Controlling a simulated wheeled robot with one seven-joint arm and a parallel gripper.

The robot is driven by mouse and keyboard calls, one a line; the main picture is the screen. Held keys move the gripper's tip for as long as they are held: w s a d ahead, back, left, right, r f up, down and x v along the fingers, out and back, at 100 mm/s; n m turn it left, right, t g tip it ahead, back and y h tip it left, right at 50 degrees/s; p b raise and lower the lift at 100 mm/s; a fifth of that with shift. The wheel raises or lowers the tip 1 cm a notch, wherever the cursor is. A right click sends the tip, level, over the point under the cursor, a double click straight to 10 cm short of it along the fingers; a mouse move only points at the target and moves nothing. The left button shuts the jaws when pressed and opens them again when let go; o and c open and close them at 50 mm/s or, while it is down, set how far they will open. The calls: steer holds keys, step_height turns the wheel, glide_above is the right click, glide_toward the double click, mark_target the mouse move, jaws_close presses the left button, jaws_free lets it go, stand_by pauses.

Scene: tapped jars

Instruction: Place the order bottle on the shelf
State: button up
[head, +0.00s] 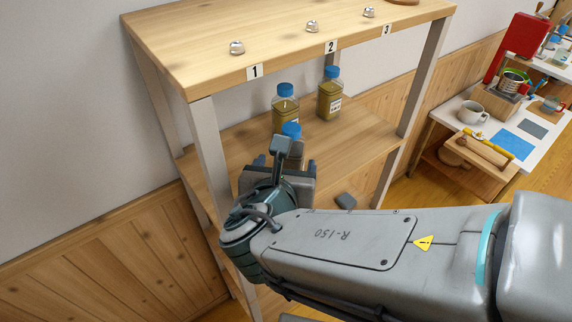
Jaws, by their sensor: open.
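A wooden shelf unit (368,137) stands against the wall. Two bottles with blue caps and yellow-green contents stand upright on its middle board: one at the left (285,110) and one with a white label at the right (330,97). A third blue-capped bottle (292,130) is nearer to me. My gripper hides most of it, and I cannot tell what it rests on. My gripper (293,158) is open at this third bottle; whether the fingers touch it is hidden. I cannot tell which bottle is the order bottle.
The top board carries labels 1 (255,72), 2 (331,47) and 3 (387,30), with small metal knobs behind them. Upright posts frame the shelf. The middle board's right part is bare. A white table (477,127) with a mug and other items stands at the right.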

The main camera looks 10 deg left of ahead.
steer(key=s+d+f+n+g, duration=0.1)
steer(key=d+n+g, duration=0.2)
steer(key=d+n, duration=0.5)
steer(key=s+d+f+n+g, duration=0.1)
steer(key=s+d+n+g, duration=0.1)
steer(key=d+n, duration=0.6)
steer(key=s+d+f+n+g+h, duration=0.1)
steer(key=d+n+g, duration=0.4)
steer(key=n, duration=1.4)
steer(key=d+f, duration=0.1)
steer(key=d, duration=0.2)
steer(key=shift+s+d, duration=0.2)
steer(key=shift+d, duration=0.15)
steer(key=shift+f, duration=0.1)
